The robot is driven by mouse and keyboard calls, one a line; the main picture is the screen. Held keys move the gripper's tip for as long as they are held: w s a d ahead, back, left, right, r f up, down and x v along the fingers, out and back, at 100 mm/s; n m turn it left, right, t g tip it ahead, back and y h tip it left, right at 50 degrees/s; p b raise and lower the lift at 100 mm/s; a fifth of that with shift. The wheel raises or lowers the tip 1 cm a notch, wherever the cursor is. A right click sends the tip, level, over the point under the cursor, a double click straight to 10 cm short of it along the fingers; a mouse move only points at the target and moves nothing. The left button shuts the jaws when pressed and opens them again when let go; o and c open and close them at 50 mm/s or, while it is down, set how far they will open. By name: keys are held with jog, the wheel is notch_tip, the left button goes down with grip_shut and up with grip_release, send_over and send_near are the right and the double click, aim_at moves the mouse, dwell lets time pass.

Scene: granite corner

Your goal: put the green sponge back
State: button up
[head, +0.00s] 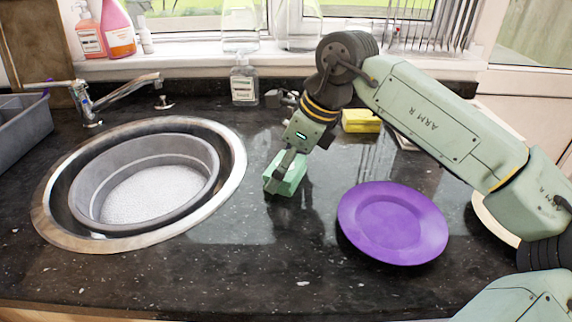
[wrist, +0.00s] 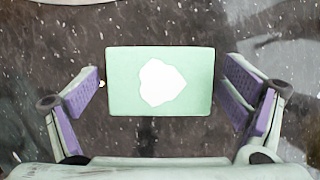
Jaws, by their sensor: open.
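The green sponge (head: 292,181) lies on the dark granite counter, right of the round sink. In the wrist view the sponge (wrist: 128,97) is a pale green block with a white patch on its top. My gripper (head: 279,183) is over the sponge, pointing down, and hides part of it in the head view. In the wrist view my gripper (wrist: 160,92) is open, with one purple-padded finger to the left of the sponge and one to the right. A gap shows on each side of it.
A purple plate (head: 393,222) lies to the right. A yellow sponge (head: 361,121) sits behind my gripper. A soap bottle (head: 244,80) stands by the sill. The steel sink (head: 236,168) holds a grey basin (head: 143,157) with suds. The counter in front is clear.

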jog(key=b+v, duration=0.1)
jog(key=v, duration=1.1)
jog(key=shift+r, duration=0.15)
